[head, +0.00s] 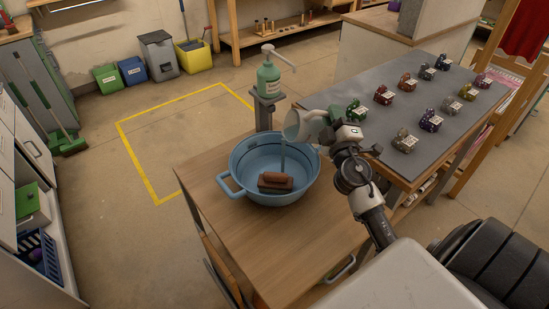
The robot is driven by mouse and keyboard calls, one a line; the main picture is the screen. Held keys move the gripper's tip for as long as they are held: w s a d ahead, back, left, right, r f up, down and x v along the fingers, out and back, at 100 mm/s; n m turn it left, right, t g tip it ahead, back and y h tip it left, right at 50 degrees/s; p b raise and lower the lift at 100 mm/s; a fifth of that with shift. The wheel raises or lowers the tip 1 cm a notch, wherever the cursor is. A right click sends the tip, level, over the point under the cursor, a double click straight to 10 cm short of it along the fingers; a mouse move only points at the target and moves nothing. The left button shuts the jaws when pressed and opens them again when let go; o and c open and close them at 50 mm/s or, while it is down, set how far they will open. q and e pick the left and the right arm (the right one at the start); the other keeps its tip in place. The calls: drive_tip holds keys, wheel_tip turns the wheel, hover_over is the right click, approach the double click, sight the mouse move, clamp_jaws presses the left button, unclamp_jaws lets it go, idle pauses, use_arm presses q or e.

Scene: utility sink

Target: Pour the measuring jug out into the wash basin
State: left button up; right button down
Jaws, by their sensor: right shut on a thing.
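The wash basin (268,196) is a round blue tub with a loop handle at its left, standing on a wooden table. A brown block (275,181) lies in it. The measuring jug (296,126) is pale and tilted over the back right rim of the basin. A thin pale stream (283,155) runs down from the jug into the basin. My right gripper (328,123) is shut on the jug from the right; its fingertips are partly hidden. My left gripper is not in view.
A green pump bottle (268,77) stands on a post behind the basin. A grey-topped table (398,98) with several small coloured items is at the right. The wooden table (229,225) is clear in front of the basin.

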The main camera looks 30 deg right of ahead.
sight(310, 117)
drive_tip(key=shift+w+a+n+t+y+b, duration=0.15)
drive_tip(key=shift+a+n+y, duration=0.1)
drive_tip(key=shift+a+n, duration=0.25)
drive_tip(key=shift+w+a+n+t+y+b, duration=0.1)
drive_tip(key=shift+w+a+n+t+y, duration=0.1)
drive_tip(key=shift+a+n, duration=0.35)
drive_tip(key=shift+w+a+n+t+y+b, duration=0.15)
drive_tip(key=shift+a+n+y, duration=0.1)
drive_tip(key=shift+a+n, duration=0.25)
idle(0.5)
drive_tip(key=shift+w+a+f+n+y, duration=0.15)
drive_tip(key=shift+a+n+y, duration=0.35)
drive_tip(key=shift+a+n, duration=0.55)
idle(0.3)
drive_tip(key=shift+w+a+r+n+t+y, duration=0.1)
drive_tip(key=shift+a+r+n+t+y, duration=0.1)
drive_tip(key=shift+n, duration=0.3)
drive_tip(key=shift+w+a+r+n+t+y, duration=0.1)
drive_tip(key=shift+r+n+t+y, duration=0.1)
drive_tip(key=shift+n, duration=0.3)
drive_tip(key=shift+s+d+f, duration=0.1)
drive_tip(key=shift+d+f, duration=0.1)
drive_tip(key=shift+f, duration=0.15)
drive_tip(key=d+m+h, duration=0.1)
drive_tip(key=d+m, duration=0.1)
drive_tip(key=s+d+m+g+h, duration=0.1)
drive_tip(key=d+m, duration=0.1)
drive_tip(key=m, duration=0.1)
drive_tip(key=shift+s, duration=0.2)
